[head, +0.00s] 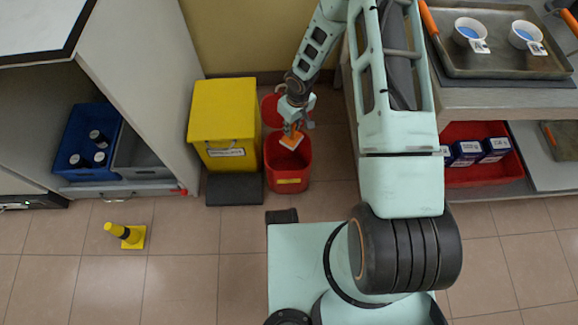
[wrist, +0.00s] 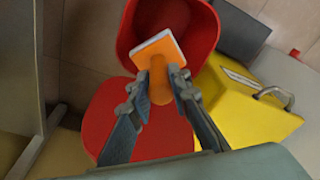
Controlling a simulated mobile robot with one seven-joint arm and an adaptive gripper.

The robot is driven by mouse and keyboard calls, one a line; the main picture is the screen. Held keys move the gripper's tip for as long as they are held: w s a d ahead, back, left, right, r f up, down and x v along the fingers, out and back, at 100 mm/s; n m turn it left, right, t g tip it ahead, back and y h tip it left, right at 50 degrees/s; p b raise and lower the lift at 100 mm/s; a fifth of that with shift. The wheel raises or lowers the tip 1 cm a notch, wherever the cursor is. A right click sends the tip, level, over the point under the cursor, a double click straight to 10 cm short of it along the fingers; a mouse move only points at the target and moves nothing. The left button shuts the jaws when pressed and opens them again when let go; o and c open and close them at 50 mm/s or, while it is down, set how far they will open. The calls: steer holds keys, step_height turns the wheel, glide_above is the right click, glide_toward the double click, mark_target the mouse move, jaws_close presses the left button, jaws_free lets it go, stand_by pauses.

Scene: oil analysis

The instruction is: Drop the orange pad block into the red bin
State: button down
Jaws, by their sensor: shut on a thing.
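The orange pad block (wrist: 159,80) has a pale pad on its face and is gripped between the two fingers of my gripper (wrist: 161,84) in the wrist view. In the head view the block (head: 291,140) shows at the mouth of the red bin (head: 288,177), with my gripper (head: 292,128) just above it. The bin's lid is swung open at the back. In the wrist view the bin (wrist: 203,20) is beyond the block. I cannot tell whether the block is below the rim.
A yellow bin (head: 224,108) with a closed lid stands just left of the red bin. A blue crate (head: 75,130) with bottles sits in the left cabinet. A counter with a tray (head: 500,65) is at the right.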

steer(key=shift+f, duration=0.6)
steer(key=c, duration=1.7)
jaws_free()
steer(key=shift+r, duration=0.15)
steer(key=r, duration=0.7)
steer(key=s+d+r, duration=0.1)
steer(key=r, duration=0.3)
steer(key=shift+r, duration=0.35)
